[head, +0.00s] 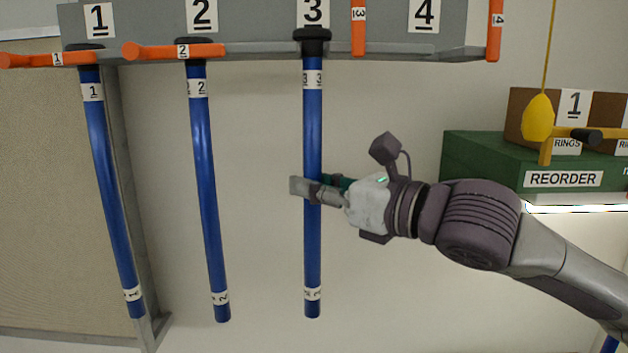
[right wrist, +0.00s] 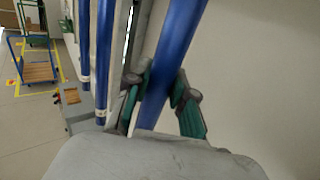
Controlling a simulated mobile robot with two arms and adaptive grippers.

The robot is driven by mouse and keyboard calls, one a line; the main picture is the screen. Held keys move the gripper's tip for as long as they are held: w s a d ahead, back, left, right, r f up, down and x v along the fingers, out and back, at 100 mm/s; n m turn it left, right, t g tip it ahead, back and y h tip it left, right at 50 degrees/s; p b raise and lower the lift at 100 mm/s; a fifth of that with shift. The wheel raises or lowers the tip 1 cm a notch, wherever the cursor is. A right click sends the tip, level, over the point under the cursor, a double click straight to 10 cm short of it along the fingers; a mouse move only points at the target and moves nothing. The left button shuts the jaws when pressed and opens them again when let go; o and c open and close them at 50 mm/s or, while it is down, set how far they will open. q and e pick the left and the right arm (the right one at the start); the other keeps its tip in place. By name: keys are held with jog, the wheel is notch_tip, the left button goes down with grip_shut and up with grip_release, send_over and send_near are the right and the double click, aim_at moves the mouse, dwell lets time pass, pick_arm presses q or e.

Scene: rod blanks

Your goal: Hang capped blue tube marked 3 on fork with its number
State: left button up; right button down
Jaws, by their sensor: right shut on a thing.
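The capped blue tube marked 3 (head: 312,120) is upright below the number 3 sign (head: 313,12). Its black cap (head: 312,42) is level with the fork rail; whether it rests on the fork or is held just at it, I cannot tell. My right gripper (head: 314,190) is shut around the tube's middle, coming from the right. In the right wrist view the tube (right wrist: 175,60) passes between the green-padded fingers (right wrist: 160,103). The orange bar marked 3 (head: 359,28) stands upright just right of the cap. My left gripper is not in view.
Blue tubes 1 (head: 108,190) and 2 (head: 206,190) hang to the left, with orange bars (head: 55,58) across their forks. Position 4 (head: 424,14) has no tube; its bar (head: 495,28) is upright. A green REORDER box (head: 480,160) and hanging yellow weight (head: 538,118) are at right.

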jog(key=shift+f, duration=0.2)
jog(key=c, duration=0.9)
grip_release()
